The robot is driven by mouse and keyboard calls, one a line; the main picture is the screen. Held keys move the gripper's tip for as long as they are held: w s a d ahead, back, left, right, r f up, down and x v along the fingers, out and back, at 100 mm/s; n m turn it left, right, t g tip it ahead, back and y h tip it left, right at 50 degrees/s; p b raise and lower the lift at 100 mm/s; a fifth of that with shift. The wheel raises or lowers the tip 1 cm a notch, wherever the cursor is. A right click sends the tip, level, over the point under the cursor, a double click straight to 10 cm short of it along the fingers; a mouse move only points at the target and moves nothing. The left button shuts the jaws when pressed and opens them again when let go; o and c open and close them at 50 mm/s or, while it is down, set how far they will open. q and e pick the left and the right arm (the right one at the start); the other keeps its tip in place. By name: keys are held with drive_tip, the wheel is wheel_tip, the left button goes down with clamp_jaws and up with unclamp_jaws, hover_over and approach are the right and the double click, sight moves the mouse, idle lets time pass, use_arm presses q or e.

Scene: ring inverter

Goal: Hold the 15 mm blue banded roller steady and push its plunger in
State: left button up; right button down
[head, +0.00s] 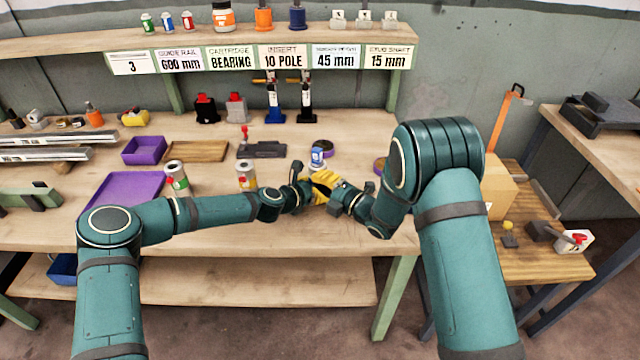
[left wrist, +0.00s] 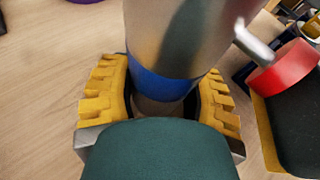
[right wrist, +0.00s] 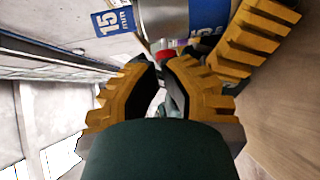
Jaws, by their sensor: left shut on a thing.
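The blue banded roller (head: 317,157) stands above the bench's front area in the head view. My left gripper (head: 305,184) is shut around it. In the left wrist view the grey roller, with its blue band (left wrist: 160,84), sits between the yellow fingers. My right gripper (head: 335,187) is close beside the left one. In the right wrist view its fingers (right wrist: 160,72) are close together, near a red part (right wrist: 166,54) and the blue 15 mm label (right wrist: 116,20).
On the bench (head: 210,272) stand a green banded roller (head: 177,178) and an orange banded one (head: 246,176), left of my grippers. A purple tray (head: 122,198) lies farther left. A dark fixture (head: 262,150) stands behind. A cardboard box (head: 492,185) is at the right.

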drive_tip(key=shift+w, duration=0.65)
use_arm(q)
drive_tip(key=shift+d, duration=0.1)
use_arm(e)
drive_tip(key=shift+s, duration=0.1)
drive_tip(key=s+a+v, duration=0.2)
drive_tip(key=v, duration=1.1)
use_arm(q)
drive_tip(key=o, duration=1.4)
drive_tip(key=shift+c, duration=0.2)
